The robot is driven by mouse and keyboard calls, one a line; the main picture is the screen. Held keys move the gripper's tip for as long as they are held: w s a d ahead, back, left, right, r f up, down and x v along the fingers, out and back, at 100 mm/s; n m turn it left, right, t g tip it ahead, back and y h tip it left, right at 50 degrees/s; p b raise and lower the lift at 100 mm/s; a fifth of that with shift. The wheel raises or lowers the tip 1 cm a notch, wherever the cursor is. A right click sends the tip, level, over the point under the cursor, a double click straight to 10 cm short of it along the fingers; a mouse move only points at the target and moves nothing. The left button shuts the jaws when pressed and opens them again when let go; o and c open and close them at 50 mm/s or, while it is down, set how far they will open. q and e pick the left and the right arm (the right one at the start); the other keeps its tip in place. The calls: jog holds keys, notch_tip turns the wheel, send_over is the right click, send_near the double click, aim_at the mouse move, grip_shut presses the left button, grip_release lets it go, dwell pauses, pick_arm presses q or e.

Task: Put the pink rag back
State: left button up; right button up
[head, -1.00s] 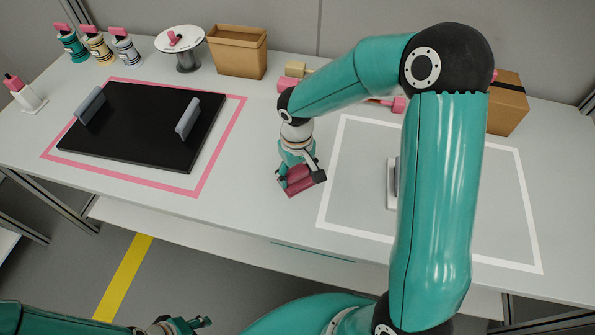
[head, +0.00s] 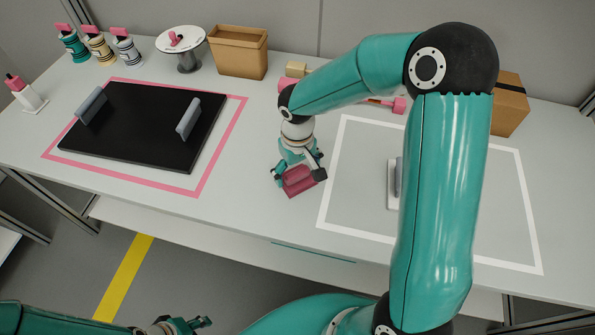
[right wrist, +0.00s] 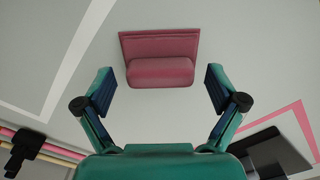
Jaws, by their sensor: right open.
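The pink rag (head: 299,181) lies folded on the white table between the pink outline and the white outline. In the right wrist view the rag (right wrist: 160,70) shows as a flat piece with a thicker fold, ahead of the fingertips. My right gripper (head: 299,174) is open just above it. In the wrist view its two fingers (right wrist: 160,88) stand wide apart to either side of the rag, with visible gaps and no contact. My left gripper (head: 182,325) is low at the bottom edge, away from the table, partly cut off; its jaw state is unclear.
A black board (head: 140,125) with two grey handles lies inside the pink outline (head: 205,180). The white outline (head: 335,150) holds a grey-handled tool (head: 392,190), partly hidden by my right arm.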

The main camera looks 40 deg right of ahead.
aim_at(297, 172)
notch_tip(297, 172, up, 11)
jog(key=shift+r, duration=0.15)
dwell(0.6)
